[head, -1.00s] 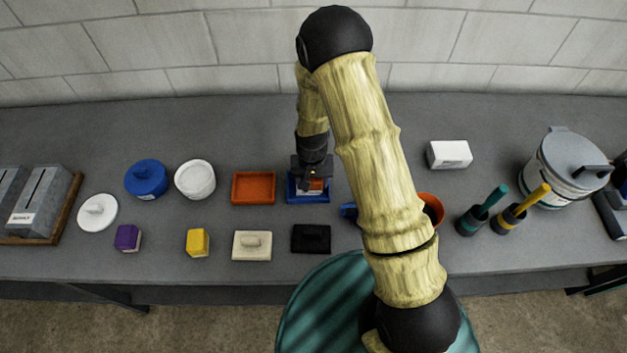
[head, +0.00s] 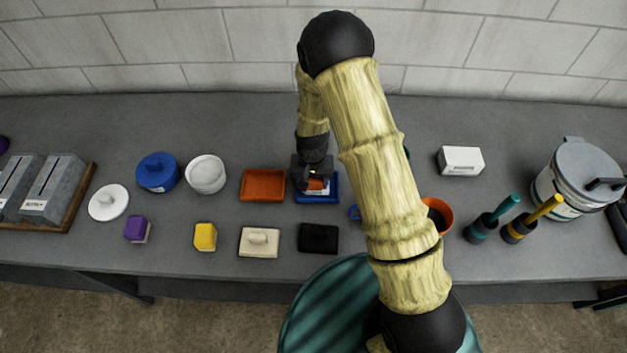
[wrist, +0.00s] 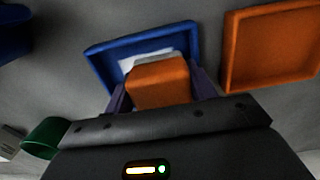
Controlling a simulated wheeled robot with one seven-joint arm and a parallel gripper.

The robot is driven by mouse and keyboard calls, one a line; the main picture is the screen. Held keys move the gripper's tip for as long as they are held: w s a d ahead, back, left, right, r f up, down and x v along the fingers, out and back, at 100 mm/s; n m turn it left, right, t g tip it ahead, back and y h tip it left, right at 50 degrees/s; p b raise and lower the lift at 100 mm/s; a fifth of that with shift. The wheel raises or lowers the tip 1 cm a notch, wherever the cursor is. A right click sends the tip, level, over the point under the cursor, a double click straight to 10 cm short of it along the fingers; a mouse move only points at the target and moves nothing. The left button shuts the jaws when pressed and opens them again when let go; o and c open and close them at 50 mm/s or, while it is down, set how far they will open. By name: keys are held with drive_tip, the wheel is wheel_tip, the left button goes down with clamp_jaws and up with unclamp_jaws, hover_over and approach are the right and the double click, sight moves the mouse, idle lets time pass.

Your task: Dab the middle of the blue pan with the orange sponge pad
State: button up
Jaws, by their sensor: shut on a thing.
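The blue pan (head: 319,200) is a shallow square tray on the grey bench, partly hidden under my gripper (head: 315,180). My gripper is shut on the orange sponge pad (head: 316,184), which it holds over the pan. In the wrist view the orange pad (wrist: 158,82) sits between the fingers, in front of the pan's blue rim (wrist: 97,68). A white patch (wrist: 133,62) shows beside a grey edge at the pad, inside the pan's outline. I cannot tell whether the pad touches the pan floor.
An orange tray (head: 263,185) stands close left of the blue pan. A black block (head: 318,238) and a cream block (head: 259,241) lie in front. An orange pot (head: 443,208) and brush holders (head: 480,228) stand right. A white box (head: 461,160) is behind them.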

drive_tip(key=shift+d, duration=0.15)
drive_tip(key=shift+d, duration=0.65)
drive_tip(key=shift+r, duration=0.15)
drive_tip(key=shift+r+p, duration=2.3)
drive_tip(key=shift+r, duration=0.9)
drive_tip(key=shift+s+r+p, duration=0.15)
drive_tip(key=shift+r+p, duration=0.35)
drive_tip(key=shift+r, duration=0.3)
drive_tip(key=shift+f, duration=0.1)
